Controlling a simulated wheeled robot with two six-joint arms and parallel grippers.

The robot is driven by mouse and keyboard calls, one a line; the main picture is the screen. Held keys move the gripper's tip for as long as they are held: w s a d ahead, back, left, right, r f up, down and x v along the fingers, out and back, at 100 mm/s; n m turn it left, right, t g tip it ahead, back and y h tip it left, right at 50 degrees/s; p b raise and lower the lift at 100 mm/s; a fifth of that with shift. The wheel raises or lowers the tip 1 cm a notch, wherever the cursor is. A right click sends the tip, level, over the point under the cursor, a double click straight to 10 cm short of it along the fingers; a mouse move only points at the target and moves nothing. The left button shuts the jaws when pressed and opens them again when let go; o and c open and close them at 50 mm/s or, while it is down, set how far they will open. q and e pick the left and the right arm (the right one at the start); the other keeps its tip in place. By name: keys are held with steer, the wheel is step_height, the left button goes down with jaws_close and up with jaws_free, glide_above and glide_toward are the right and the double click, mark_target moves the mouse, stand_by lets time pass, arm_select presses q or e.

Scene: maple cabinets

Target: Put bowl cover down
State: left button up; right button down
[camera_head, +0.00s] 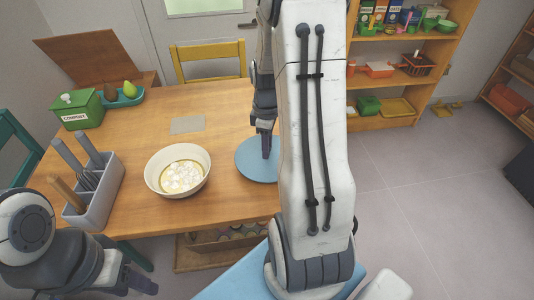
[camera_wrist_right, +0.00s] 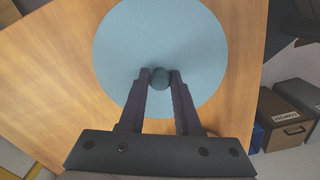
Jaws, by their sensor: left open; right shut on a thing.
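The bowl cover (camera_head: 258,166) is a flat, round, light blue disc with a dark knob. It is at the right part of the wooden table, right of the bowl. In the right wrist view the bowl cover (camera_wrist_right: 160,35) lies below my right gripper (camera_wrist_right: 160,80), whose fingers are shut on the knob. In the head view my right gripper (camera_head: 266,145) points down at the cover, and my arm hides part of it. I cannot tell whether the cover touches the table. The cream bowl (camera_head: 150,184) is uncovered, with pale contents. My left gripper (camera_head: 135,280) is low at the left, empty.
A grey utensil holder (camera_head: 100,205) stands left of the bowl. A green compost box (camera_head: 78,108) and a tray with fruit (camera_head: 125,97) are at the far left. A small grey mat (camera_head: 187,124) lies behind the bowl. The table (camera_head: 135,140) is otherwise mostly clear.

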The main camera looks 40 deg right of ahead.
steer(key=shift+f, duration=1.45)
steer(key=shift+f, duration=0.2)
steer(key=c, duration=0.6)
jaws_free()
steer(key=shift+r, duration=0.1)
